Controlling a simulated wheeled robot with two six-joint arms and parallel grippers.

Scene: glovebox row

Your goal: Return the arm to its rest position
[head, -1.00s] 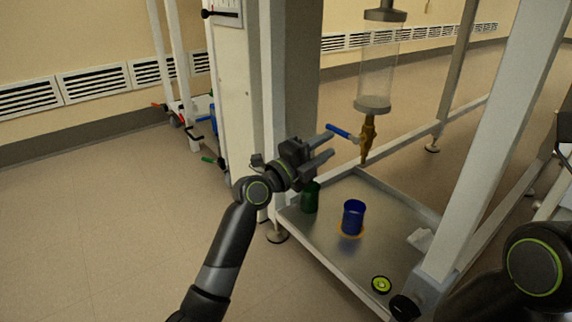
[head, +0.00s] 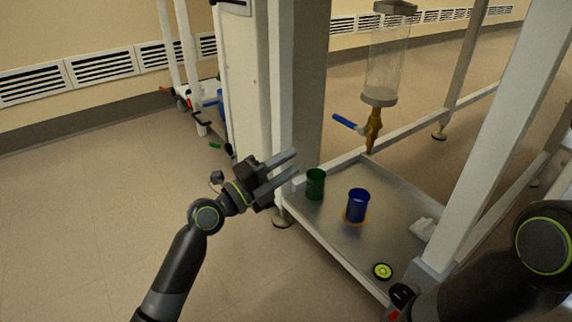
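My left gripper (head: 293,166) is in the head view at the left edge of the metal tray, in front of a white frame post. Its two fingers are apart with nothing between them. It is clear of the blue valve handle (head: 346,122) on the brass valve (head: 373,131) below the clear cylinder. My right arm shows at the lower right; its gripper is not clearly visible.
A green cup (head: 316,185) and a blue cup (head: 357,205) stand on the metal tray (head: 330,228). A yellow-green round item (head: 382,271) and a white crumpled item (head: 423,229) are also there. White posts (head: 290,80) flank the tray.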

